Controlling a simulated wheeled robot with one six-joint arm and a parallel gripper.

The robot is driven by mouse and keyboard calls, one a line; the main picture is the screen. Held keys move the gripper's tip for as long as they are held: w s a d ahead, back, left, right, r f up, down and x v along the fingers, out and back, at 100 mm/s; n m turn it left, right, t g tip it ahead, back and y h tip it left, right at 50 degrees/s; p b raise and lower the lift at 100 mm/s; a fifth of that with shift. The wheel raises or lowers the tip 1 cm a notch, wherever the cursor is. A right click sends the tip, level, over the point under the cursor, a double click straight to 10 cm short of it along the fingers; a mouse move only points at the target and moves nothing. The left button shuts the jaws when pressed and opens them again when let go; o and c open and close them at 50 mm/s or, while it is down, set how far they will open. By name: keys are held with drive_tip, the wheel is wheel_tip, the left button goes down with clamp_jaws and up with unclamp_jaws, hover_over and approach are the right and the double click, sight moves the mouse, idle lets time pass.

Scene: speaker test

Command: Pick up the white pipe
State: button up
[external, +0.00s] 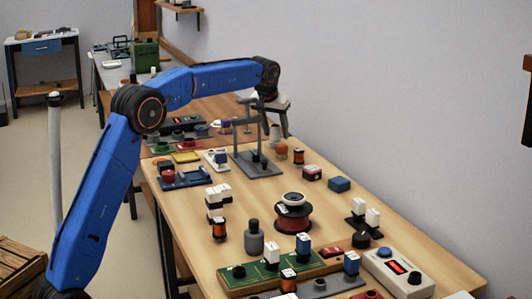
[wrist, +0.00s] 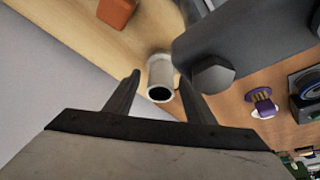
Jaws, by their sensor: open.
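The white pipe (wrist: 161,72) stands on the table in the wrist view, its dark open end facing the camera. In the external view a small pale upright piece (external: 275,133) below my gripper appears to be the same pipe, partly hidden. My gripper (wrist: 159,84) is open, with one finger on each side of the pipe in the picture. Nothing is held. I cannot tell whether the fingertips have reached the pipe's height. In the external view my gripper (external: 275,122) hangs over the far part of the wooden table, beside the grey stand.
The grey stand (external: 262,167) is close to my gripper; a grey plate with a hex head (wrist: 213,75) shows right of the pipe. An orange block (wrist: 116,12) is nearby. Several parts crowd the wooden table (external: 185,225). A wall runs along the right.

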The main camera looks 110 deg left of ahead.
sight(277, 136)
drive_tip(key=shift+x, duration=1.55)
drive_tip(key=c, duration=0.9)
drive_tip(key=shift+o, duration=0.2)
drive_tip(key=shift+r, duration=0.1)
